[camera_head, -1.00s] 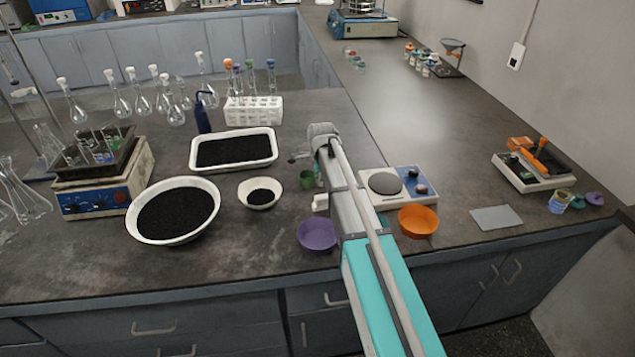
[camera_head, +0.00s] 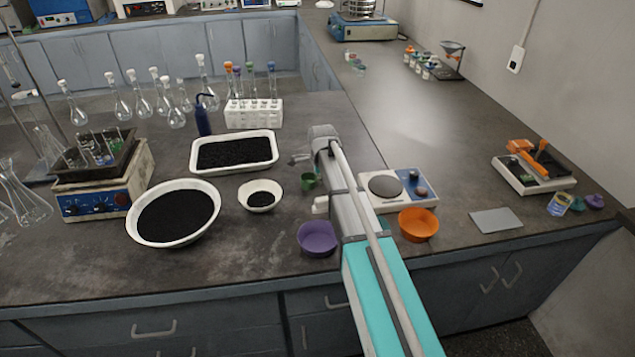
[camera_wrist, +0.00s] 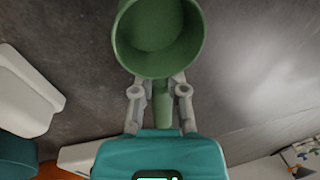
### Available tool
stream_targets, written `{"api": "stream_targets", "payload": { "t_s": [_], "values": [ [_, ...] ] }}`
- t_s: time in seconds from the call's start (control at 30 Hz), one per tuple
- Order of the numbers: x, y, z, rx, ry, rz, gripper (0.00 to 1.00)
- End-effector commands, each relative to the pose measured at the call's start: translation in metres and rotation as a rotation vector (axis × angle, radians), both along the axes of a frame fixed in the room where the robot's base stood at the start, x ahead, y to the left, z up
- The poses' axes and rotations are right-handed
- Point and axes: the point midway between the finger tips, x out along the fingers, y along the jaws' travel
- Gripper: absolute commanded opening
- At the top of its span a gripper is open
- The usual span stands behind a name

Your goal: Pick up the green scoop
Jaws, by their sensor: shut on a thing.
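The green scoop (camera_wrist: 158,35) fills the upper middle of the wrist view, with its round cup facing the camera. Its handle (camera_wrist: 163,98) runs down between the two fingers of my gripper (camera_wrist: 160,90), which is shut on it. In the head view the scoop (camera_head: 308,181) is a small green cup beside my gripper (camera_head: 302,160), left of my arm. My arm hides part of the gripper there. I cannot tell for sure how far the scoop is from the bench.
A small white bowl of black grains (camera_head: 260,203), a white tray (camera_head: 273,150) and a large white bowl (camera_head: 135,226) stand to the left. A purple bowl (camera_head: 318,238), a hotplate (camera_head: 415,187) and an orange bowl (camera_head: 418,225) flank my arm.

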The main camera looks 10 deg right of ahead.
Motion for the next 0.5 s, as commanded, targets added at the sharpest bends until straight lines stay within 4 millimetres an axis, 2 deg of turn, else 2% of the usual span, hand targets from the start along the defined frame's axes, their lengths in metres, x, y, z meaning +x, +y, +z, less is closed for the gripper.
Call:
{"api": "stream_targets", "payload": {
  "t_s": [0.5],
  "values": [
    [0.0001, -0.0004, 0.0046, 0.000, 0.000, 0.000, 0.00]
  ]
}}
